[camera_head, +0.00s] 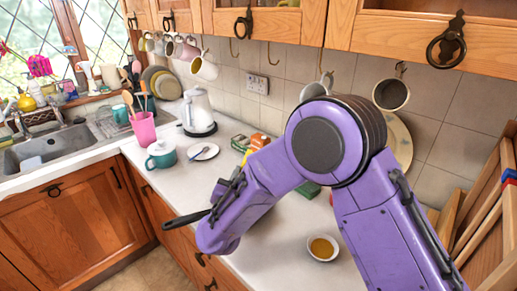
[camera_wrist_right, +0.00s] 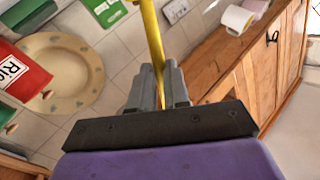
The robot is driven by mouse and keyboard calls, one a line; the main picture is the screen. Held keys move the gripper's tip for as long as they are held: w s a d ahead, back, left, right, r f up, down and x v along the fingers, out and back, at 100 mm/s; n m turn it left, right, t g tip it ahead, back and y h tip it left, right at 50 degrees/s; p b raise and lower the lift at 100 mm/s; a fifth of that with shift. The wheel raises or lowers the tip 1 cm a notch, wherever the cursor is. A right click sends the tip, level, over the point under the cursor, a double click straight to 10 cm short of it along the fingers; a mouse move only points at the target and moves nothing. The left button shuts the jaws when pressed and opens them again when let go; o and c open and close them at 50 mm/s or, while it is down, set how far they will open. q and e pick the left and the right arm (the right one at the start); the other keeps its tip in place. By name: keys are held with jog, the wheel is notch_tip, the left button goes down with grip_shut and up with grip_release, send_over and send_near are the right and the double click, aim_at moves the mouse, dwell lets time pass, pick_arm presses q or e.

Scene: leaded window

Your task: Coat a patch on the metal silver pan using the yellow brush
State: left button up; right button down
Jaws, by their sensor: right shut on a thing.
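In the right wrist view the grey fingers of my right gripper (camera_wrist_right: 159,82) are shut on the thin yellow shaft of the brush (camera_wrist_right: 152,35). The brush's far end runs out of the top of that view, so its bristles are hidden. In the head view my purple right arm covers the right gripper and the brush. A dark handle (camera_head: 186,219) sticks out left of my forearm over the counter's front edge. The body it belongs to is hidden behind the arm, and no silver pan surface shows. My left gripper is not in view.
A small white bowl of amber liquid (camera_head: 323,247) stands on the counter right of my forearm. A teal pot (camera_head: 161,155), a pink utensil cup (camera_head: 144,130), a white kettle (camera_head: 198,112) and a small plate (camera_head: 203,152) stand left. Mugs hang along the tiled wall.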

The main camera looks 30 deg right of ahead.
notch_tip(320, 180, up, 3)
jog(key=shift+f+p, duration=0.1)
jog(key=shift+p, duration=0.8)
